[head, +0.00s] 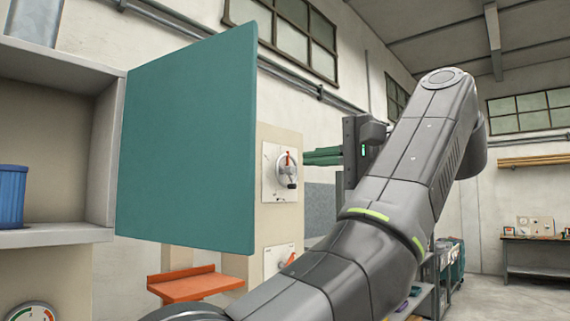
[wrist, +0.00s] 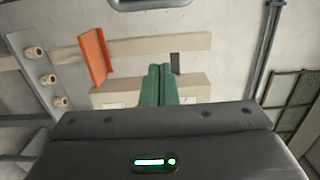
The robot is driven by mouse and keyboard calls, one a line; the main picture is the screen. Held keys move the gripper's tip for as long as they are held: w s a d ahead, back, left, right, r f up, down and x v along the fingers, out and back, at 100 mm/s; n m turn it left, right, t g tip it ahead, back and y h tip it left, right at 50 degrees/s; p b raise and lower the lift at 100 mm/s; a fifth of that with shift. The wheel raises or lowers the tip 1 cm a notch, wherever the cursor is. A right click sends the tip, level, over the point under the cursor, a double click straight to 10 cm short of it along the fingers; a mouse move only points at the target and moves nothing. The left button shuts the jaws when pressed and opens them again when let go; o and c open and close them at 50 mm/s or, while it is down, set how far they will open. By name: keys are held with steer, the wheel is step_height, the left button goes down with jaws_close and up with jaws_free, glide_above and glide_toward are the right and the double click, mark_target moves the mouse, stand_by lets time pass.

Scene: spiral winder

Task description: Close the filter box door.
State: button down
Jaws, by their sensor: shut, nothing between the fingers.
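The filter box (head: 105,80) is a grey open-fronted box at the left of the head view. Its teal door (head: 190,145) stands wide open, hinged at the box's right side and swung out to the right. A blue ribbed filter (head: 11,196) stands inside on the box floor, cut off by the picture edge. My gripper (head: 308,157) is to the right of the door's free edge, apart from it in the picture. Its green fingers point left and are shut with nothing between them. They also show together in the wrist view (wrist: 158,70), where I cannot make out the door.
An orange shelf (head: 194,285) sticks out below the door, and shows in the wrist view (wrist: 97,55). A panel with a rotary switch (head: 281,172) is behind the door's right edge. A gauge (head: 32,311) is below the box. A workbench (head: 535,245) stands far right.

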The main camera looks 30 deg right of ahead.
steer(key=w+a, duration=0.6)
steer(key=a, duration=0.1)
stand_by(0.6)
steer(key=shift+s+a, duration=0.15)
steer(key=shift+a, duration=0.05)
